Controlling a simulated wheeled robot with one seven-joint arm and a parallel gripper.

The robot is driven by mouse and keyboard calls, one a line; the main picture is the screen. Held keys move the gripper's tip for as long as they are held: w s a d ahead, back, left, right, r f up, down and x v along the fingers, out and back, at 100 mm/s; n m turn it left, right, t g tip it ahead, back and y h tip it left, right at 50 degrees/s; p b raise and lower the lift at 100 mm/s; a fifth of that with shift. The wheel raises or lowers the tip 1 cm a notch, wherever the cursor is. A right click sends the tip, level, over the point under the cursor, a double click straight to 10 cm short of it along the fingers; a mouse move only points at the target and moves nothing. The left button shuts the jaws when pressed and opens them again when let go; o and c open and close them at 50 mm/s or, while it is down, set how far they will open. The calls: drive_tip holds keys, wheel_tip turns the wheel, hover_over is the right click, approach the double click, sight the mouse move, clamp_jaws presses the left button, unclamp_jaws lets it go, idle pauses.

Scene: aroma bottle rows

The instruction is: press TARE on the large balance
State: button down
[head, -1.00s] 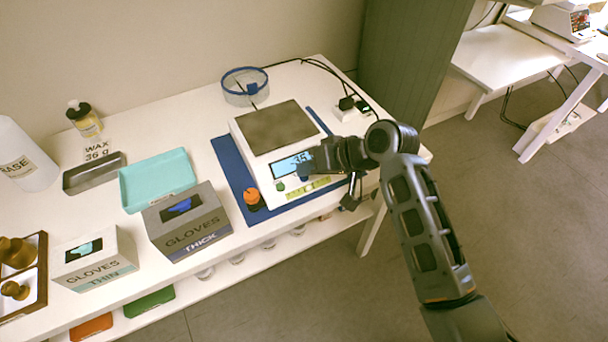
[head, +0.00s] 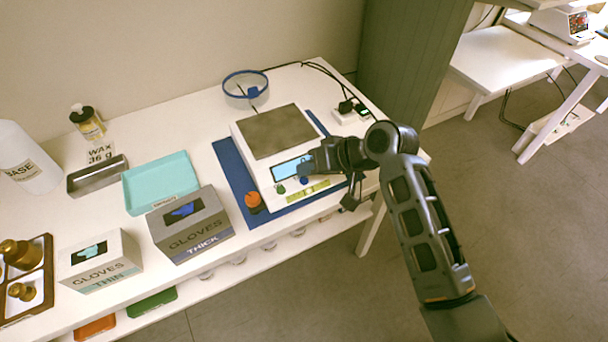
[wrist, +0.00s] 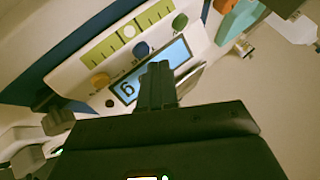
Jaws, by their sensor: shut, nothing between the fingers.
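The large balance (head: 262,172) is white with a dark square pan (head: 278,131) and a lit blue display (head: 288,168). Its front panel has a green button (head: 281,189) and a blue button (head: 303,181). The wrist view also shows an orange button (wrist: 100,80), plus the green (wrist: 180,21) and blue (wrist: 141,48) ones. The button labels are too small to read. My gripper (head: 306,167) is shut and empty, its fingertips over the panel by the display and close to the blue button. In the wrist view the fingers (wrist: 158,68) cover part of the display. Contact cannot be told.
The balance stands on a blue mat (head: 232,166). An orange-topped item (head: 253,200) is at its front left. Glove boxes (head: 190,228), a turquoise tray (head: 160,183) and a metal tray (head: 97,177) stand left. A power strip (head: 350,112) with cables lies behind right.

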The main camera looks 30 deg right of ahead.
idle(0.3)
wheel_tip(320, 180, up, 5)
drive_tip(key=p, duration=0.4)
drive_tip(key=shift+p, duration=0.4)
idle(0.5)
drive_tip(key=shift+s+a+f, duration=0.1)
drive_tip(key=shift+s+f, duration=0.2)
drive_tip(key=m+t+h, duration=0.1)
drive_tip(key=t+h, duration=0.1)
approach(309, 185)
drive_tip(key=s+a+f, duration=0.1)
drive_tip(key=s+a, duration=0.1)
drive_tip(key=a, duration=0.2)
drive_tip(key=s+t+h, duration=0.1)
drive_tip(key=s+h, duration=0.1)
drive_tip(key=s, duration=1)
drive_tip(key=s+r+n+t+h, duration=0.1)
drive_tip(key=s+r+t, duration=0.3)
drive_tip(key=s+r, duration=1.3)
drive_tip(key=shift+s+d+n+t, duration=0.3)
drive_tip(key=shift+s+d+n, duration=0.15)
drive_tip(key=shift+n, duration=0.45)
